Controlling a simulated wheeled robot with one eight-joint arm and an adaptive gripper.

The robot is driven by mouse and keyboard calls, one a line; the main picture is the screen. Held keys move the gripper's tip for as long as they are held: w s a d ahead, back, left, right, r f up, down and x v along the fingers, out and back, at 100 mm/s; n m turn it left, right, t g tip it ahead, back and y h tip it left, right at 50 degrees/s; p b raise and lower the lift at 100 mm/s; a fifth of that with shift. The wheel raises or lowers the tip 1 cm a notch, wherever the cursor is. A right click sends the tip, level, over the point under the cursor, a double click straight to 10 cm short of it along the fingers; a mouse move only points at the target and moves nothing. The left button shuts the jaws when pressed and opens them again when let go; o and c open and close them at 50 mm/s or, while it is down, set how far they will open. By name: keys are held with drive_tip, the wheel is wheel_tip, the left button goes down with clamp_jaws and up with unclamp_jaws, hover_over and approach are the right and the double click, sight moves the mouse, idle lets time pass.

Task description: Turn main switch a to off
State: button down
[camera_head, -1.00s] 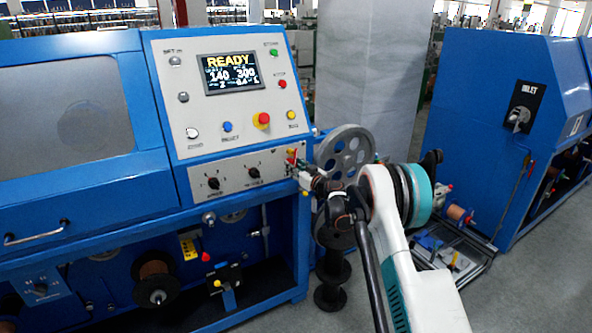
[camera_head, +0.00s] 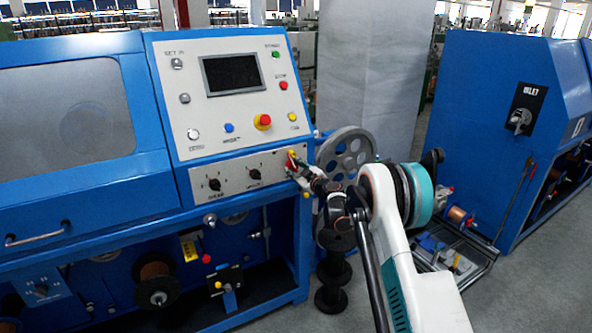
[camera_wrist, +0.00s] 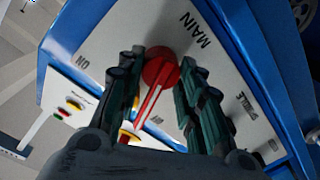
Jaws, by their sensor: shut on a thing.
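The main switch is a red round knob (camera_wrist: 161,68) with a red lever, on a light panel lettered "MAIN" (camera_wrist: 195,30) in the wrist view. Its lever runs down and left in that view, between my fingers. My gripper (camera_wrist: 160,64) has one dark green finger on each side of the knob and is shut on it. In the head view my gripper (camera_head: 298,170) reaches the right end of the lower control panel and mostly hides the switch (camera_head: 291,160). The display (camera_head: 231,75) above is dark.
Two black knobs (camera_head: 214,185) sit left of the switch on the same panel. A red and yellow emergency button (camera_head: 262,122) and small coloured buttons are above. A grey spoked wheel (camera_head: 346,155) stands close to the right. Another blue machine (camera_head: 480,130) stands farther right.

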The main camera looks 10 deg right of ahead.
drive_tip(key=shift+r, duration=0.1)
drive_tip(key=c, duration=1.1)
unclamp_jaws()
drive_tip(key=v, duration=1.1)
drive_tip(key=shift+s+d, duration=0.2)
drive_tip(key=shift+s, duration=0.2)
